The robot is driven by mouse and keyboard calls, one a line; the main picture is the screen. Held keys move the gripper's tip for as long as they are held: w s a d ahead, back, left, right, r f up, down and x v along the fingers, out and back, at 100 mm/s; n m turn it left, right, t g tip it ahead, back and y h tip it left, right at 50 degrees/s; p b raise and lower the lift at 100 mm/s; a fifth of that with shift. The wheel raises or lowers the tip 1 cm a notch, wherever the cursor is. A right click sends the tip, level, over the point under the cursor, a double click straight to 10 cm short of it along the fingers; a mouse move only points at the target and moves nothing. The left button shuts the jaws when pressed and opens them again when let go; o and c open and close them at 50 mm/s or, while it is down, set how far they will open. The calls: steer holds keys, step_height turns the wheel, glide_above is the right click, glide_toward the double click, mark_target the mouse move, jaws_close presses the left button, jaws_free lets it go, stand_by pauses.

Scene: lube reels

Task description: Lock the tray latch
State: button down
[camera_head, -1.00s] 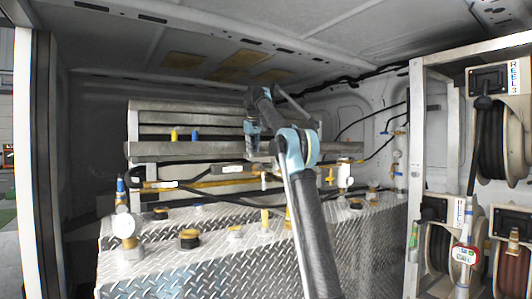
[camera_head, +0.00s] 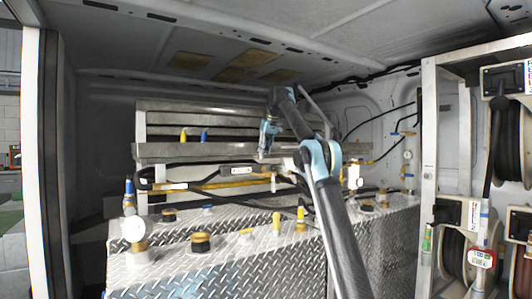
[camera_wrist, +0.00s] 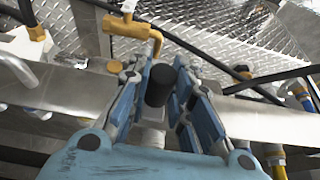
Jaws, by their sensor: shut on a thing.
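My gripper (camera_wrist: 162,82) has its blue fingers on both sides of a black, rounded knob (camera_wrist: 159,86) and is shut on it. A pale metal stem shows below the knob. I take the knob for the tray latch handle, but its locked or unlocked state cannot be told. The metal tray edge (camera_wrist: 75,94) runs across behind the fingers in the wrist view. In the head view, my gripper (camera_head: 267,140) is at the front of the long metal tray (camera_head: 190,151), right of its middle; the knob is too small to make out there.
A yellow brass pipe fitting (camera_wrist: 130,27) lies just beyond the fingertips, with black hoses on both sides. Hose reels in a metal frame (camera_head: 429,160) stand at the right.

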steer(key=shift+d, duration=0.25)
steer(key=c, duration=1.7)
jaws_free()
steer(key=shift+o, duration=1.4)
steer(key=shift+s+d+r, duration=0.1)
steer(key=shift+d, duration=0.05)
steer(key=shift+a, duration=0.2)
steer(key=shift+d+r, duration=0.3)
steer(key=shift+r, duration=0.2)
steer(key=s+d, duration=0.7)
steer(key=s, duration=0.2)
steer(key=shift+s+d, duration=0.2)
